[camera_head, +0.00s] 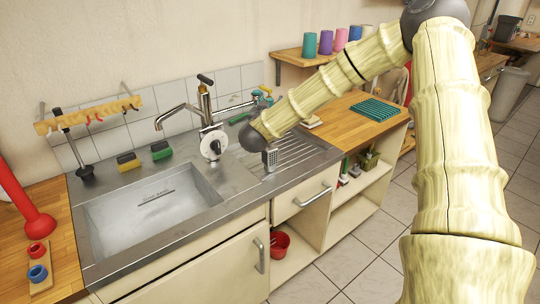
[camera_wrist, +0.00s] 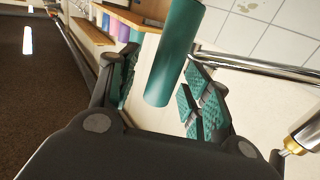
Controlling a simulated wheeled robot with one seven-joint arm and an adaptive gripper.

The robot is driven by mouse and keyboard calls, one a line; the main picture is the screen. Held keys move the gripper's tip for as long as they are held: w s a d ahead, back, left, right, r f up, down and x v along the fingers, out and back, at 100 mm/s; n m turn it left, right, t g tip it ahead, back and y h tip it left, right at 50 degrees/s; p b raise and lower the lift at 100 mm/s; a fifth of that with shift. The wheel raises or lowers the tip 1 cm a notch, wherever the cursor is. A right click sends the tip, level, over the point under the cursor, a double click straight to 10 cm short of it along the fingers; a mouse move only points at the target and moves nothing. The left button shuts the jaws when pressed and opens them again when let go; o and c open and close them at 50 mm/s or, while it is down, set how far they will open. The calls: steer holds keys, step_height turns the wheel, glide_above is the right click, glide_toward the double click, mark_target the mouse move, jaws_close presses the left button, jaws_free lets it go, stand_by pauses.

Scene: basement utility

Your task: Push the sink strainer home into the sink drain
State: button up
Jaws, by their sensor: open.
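The steel sink basin (camera_head: 150,207) is sunk into the counter in the head view, with lettering and a dark slot-like mark on its floor. No round drain opening is clear there. A pale round disc with a dark centre (camera_head: 213,145) shows in front of the tap at the basin's rear right; I cannot tell whether it is the strainer. My gripper (camera_wrist: 163,62) is open in the wrist view, its teal-padded fingers apart. A teal cylinder (camera_wrist: 175,52) appears between them, not visibly gripped. In the head view, my gripper cannot be made out clearly near the tap.
The tap (camera_head: 205,105) rises behind the basin. Two sponges (camera_head: 128,161) lie on the rear rim. A grey slotted item (camera_head: 270,158) stands on the drainboard (camera_head: 300,150). Cups (camera_head: 325,42) stand on a wall shelf.

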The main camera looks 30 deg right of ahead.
mark_target(270, 99)
jaws_close()
stand_by(0.3)
steer(key=shift+w+r, duration=0.1)
steer(key=shift+r, duration=0.1)
steer(key=shift+r+b, duration=0.75)
steer(key=shift+r, duration=0.8)
steer(key=s+a+b, duration=0.2)
steer(key=s+a, duration=0.1)
steer(key=s, duration=0.4)
steer(key=s+a+r+b, duration=0.1)
steer(key=s+a+b, duration=0.1)
steer(key=s+a, duration=0.2)
steer(key=s, duration=0.3)
steer(key=shift+a+r, duration=0.3)
steer(key=shift+s, duration=0.15)
